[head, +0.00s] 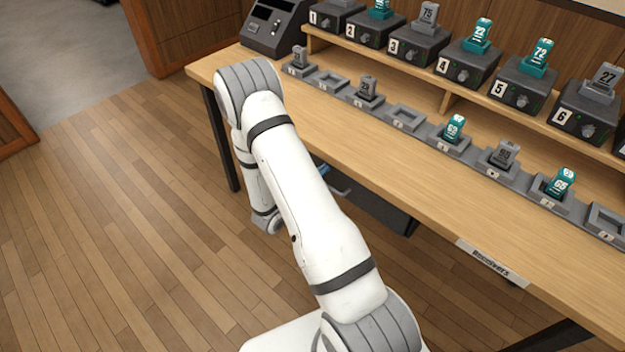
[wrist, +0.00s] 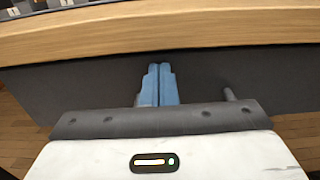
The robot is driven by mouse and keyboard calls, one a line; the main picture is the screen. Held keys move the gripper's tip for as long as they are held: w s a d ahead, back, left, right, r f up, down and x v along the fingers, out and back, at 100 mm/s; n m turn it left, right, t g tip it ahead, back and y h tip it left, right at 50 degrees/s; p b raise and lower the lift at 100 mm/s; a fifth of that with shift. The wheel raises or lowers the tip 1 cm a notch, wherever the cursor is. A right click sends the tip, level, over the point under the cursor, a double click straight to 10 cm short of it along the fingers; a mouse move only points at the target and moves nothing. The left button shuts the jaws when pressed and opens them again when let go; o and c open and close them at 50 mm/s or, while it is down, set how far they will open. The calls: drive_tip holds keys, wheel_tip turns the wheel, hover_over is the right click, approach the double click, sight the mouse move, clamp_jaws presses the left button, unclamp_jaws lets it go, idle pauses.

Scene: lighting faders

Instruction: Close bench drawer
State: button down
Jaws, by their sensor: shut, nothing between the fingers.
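The bench drawer (head: 378,207) is a dark grey box under the bench top, partly hidden by my arm in the head view. In the wrist view its dark grey front (wrist: 75,88) spans the picture just below the bench edge. My gripper (wrist: 160,70) has blue fingers held together, empty, pointing at this front near its middle. I cannot tell whether the fingertips touch it. A short grey bar (wrist: 229,94), perhaps part of the handle, shows right of the fingers. In the head view the gripper is mostly hidden behind my arm. How far the drawer stands out is unclear.
The wooden bench (head: 400,180) overhangs close above the gripper. Its top carries a row of grey trays (head: 408,117), some holding small numbered blocks, and a raised shelf of numbered units (head: 467,62). A dark bench leg (head: 220,140) stands at left. Floor (head: 110,220) to the left is clear.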

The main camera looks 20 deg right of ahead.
drive_tip(key=shift+d+r, duration=0.1)
drive_tip(key=shift+d, duration=0.15)
drive_tip(key=shift+s+a, duration=0.2)
drive_tip(key=shift+a, duration=0.2)
drive_tip(key=v, duration=1.4)
drive_tip(key=s+d+r+m+g+y+p, duration=0.25)
drive_tip(key=s+r+m+g, duration=0.25)
drive_tip(key=r+m, duration=0.3)
drive_tip(key=s+d+r+m+g+y+p, duration=0.25)
drive_tip(key=s+r+m+g, duration=0.3)
drive_tip(key=r, duration=0.35)
drive_tip(key=s+a+r+m+t+y+p, duration=0.2)
drive_tip(key=a+r+m+y, duration=0.1)
drive_tip(key=r, duration=0.4)
drive_tip(key=s+a+r+m+t+y+p, duration=0.2)
drive_tip(key=s+a+r+m+t+y, duration=0.1)
drive_tip(key=r+m+y, duration=0.3)
wheel_tip(320, 180, up, 2)
drive_tip(key=shift+a+r+t+y, duration=0.15)
drive_tip(key=shift+a+t+y, duration=0.25)
drive_tip(key=shift+y, duration=0.8)
drive_tip(key=shift+a, duration=0.1)
